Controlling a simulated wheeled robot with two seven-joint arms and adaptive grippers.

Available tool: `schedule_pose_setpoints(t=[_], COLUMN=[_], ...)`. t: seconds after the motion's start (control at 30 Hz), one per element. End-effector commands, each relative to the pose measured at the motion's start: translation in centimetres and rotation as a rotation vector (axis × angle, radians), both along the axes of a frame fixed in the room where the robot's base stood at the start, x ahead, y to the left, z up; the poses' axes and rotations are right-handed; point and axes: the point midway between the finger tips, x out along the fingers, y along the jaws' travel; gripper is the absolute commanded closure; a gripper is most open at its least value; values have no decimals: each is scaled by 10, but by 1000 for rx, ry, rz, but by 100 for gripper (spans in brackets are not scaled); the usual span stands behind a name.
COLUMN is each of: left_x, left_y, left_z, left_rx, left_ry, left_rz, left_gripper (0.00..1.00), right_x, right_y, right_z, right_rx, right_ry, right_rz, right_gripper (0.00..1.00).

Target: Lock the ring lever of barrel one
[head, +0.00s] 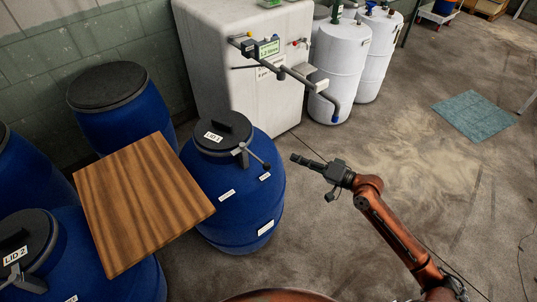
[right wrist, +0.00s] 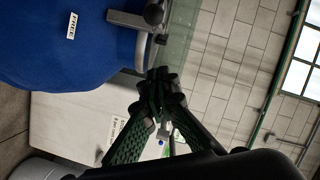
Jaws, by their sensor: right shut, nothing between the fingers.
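Barrel one (head: 240,205) is a blue drum with a black lid (head: 228,127) marked LID 1. Its ring lever (head: 254,157), a grey bar with a dark ball knob, sticks out from the rim toward the lower right, over a small white label. In the right wrist view the lever (right wrist: 128,19) is at the top, and a label on the drum reads FREE (right wrist: 72,25). My right gripper (head: 294,158) is shut and empty, to the right of the knob and apart from it; its fingertips also show in the wrist view (right wrist: 160,76). My left gripper is out of view.
A wooden board (head: 145,200) lies left of barrel one, near the LID 2 drum (head: 90,265). More blue drums stand behind. A white tank (head: 235,60) with a pipe stands at the back, with white drums (head: 340,50) beside it. The floor to the right is open.

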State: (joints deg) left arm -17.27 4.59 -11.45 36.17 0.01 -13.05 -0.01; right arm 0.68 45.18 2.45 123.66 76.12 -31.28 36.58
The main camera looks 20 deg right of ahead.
Motion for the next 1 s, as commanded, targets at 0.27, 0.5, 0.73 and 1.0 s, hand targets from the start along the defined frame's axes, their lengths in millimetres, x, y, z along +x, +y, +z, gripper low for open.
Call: schedule_pose_setpoints(t=[0.27, 0.5, 0.73, 1.0], left_x=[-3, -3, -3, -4], left_y=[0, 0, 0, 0], left_z=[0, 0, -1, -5], left_rx=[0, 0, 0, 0], left_ry=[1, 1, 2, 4], left_rz=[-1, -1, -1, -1], left_gripper=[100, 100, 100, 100], right_x=[0, 6, 36, 79], right_y=[2, 7, 30, 63], right_z=[9, 8, 4, -3], right_rx=[16, 16, 18, 17], right_ry=[-4, -7, -6, -6], right_rz=[7, 7, 8, 8], right_gripper=[100, 100, 100, 100])
